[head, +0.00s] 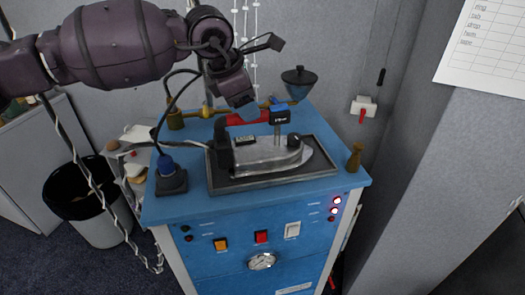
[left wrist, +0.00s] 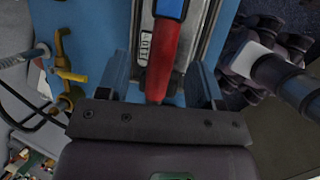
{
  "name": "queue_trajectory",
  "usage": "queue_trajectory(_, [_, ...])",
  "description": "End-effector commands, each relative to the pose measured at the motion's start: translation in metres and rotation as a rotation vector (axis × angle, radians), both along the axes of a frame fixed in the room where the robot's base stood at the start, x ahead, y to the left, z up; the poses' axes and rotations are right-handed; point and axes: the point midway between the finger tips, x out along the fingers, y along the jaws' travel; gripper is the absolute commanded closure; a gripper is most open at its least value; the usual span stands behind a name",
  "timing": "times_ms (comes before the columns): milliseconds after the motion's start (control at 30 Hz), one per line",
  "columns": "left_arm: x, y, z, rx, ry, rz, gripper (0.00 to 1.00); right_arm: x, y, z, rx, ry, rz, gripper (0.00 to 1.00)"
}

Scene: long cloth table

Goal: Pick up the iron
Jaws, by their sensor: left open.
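My left gripper (head: 258,109) is open just above the iron's handle. In the left wrist view the red handle (left wrist: 163,55) runs between the two blue fingers of the gripper (left wrist: 161,82), with a gap on each side. I cannot tell how far the fingers reach down beside it. My right gripper is not in view.
A blue-topped dark block (head: 171,178) with a cable stands left of the tray. A dark bowl (head: 299,80) and brass fittings (head: 205,112) are behind. A small brass piece (head: 354,158) stands at the right edge.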

Motion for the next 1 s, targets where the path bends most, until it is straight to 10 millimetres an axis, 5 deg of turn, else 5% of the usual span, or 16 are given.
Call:
queue_trajectory(300, [0.007,-0.019,-0.035,0.000,0.003,0.000,0.40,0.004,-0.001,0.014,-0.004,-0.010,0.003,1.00])
queue_trajectory(567, [0.008,-0.020,-0.039,0.000,0.001,-0.001,0.40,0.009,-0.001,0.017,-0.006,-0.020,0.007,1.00])
queue_trajectory(1000, [0.009,-0.020,-0.034,-0.006,-0.007,-0.001,1.00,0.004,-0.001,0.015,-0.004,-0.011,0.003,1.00])
